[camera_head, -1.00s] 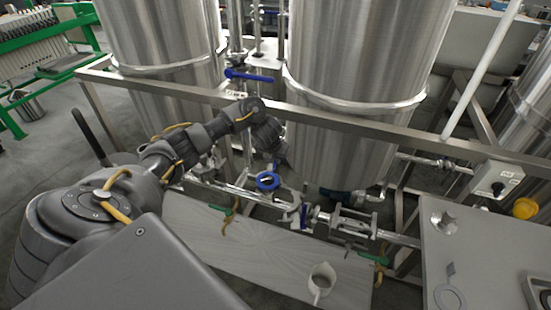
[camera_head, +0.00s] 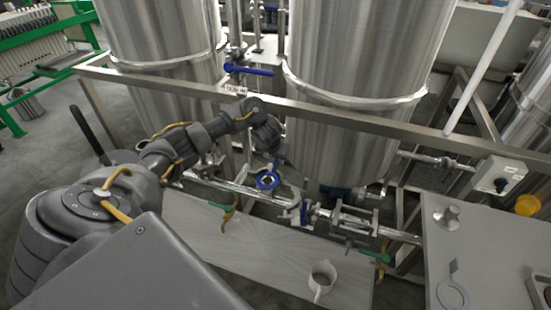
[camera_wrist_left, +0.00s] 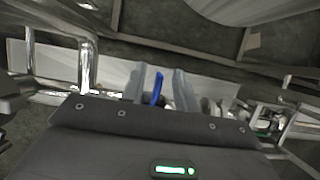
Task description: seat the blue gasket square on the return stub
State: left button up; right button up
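The blue gasket (camera_head: 267,181) is a ring at the pipework below the front tank, low in the middle of the head view. Bright metal shows through its middle, likely the return stub; whether the ring lies square on it I cannot tell. My left gripper (camera_head: 279,160) is just above the gasket, pointing down. In the left wrist view, a narrow upright blue piece (camera_wrist_left: 157,89), likely the gasket's edge or tab, stands between the two grey fingers (camera_wrist_left: 161,86). The fingers are apart, with a gap seen beside the blue piece. My right gripper is not in view.
A steel rail (camera_head: 330,115) crosses in front of the tanks (camera_head: 345,60). A pale board (camera_head: 225,240) lies below the pipes with a metal jug (camera_head: 322,278) on it. A blue-handled valve (camera_head: 303,212) is right of the gasket. A grey bench (camera_head: 490,240) stands at right.

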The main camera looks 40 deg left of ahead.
aim_at(272, 172)
pick_arm(q)
jog(key=shift+s+r, duration=0.1)
jog(key=shift+r, duration=0.4)
jog(key=p+v, duration=0.4)
jog(key=v, duration=0.6)
jog(key=shift+p, duration=0.35)
jog(key=shift+f, duration=0.15)
jog(key=shift+s, duration=0.1)
